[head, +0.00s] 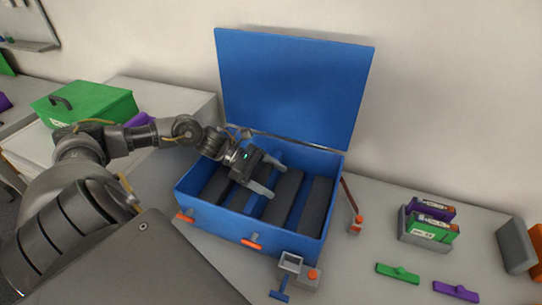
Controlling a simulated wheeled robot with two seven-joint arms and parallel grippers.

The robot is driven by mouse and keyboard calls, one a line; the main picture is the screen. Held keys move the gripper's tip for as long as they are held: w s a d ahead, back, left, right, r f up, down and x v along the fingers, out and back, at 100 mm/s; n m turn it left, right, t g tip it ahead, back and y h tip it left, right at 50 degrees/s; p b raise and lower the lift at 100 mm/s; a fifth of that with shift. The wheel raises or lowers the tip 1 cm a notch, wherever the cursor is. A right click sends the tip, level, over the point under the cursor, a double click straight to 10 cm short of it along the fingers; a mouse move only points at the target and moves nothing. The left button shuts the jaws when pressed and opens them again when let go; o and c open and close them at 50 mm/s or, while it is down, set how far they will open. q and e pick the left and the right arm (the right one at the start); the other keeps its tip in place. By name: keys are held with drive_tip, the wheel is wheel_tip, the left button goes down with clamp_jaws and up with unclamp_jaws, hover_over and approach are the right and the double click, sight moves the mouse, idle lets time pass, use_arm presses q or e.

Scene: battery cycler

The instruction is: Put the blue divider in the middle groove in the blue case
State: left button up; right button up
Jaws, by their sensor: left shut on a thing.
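The blue case (205,203) stands open on the table, its lid raised at the back. Inside, dark grey blocks run front to back with narrow gaps between them. My left gripper (277,181) reaches in from the left, over the middle of the case and low among the blocks. Its two light grey fingers stand apart, shut on a piece that I take to be the blue divider. That piece blends with the blue case and is mostly hidden, so I cannot tell how it sits in a groove. My right gripper is out of view.
In front of the case are a grey block with an orange button (312,275) and a small blue T-shaped piece (279,290). A green bar (398,272), a purple bar (456,291) and a battery holder (430,228) lie right. A green case (85,103) stands left.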

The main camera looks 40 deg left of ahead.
use_arm(q)
drive_tip(key=shift+f, duration=0.55)
drive_tip(key=shift+f, duration=0.15)
drive_tip(key=o, duration=1.5)
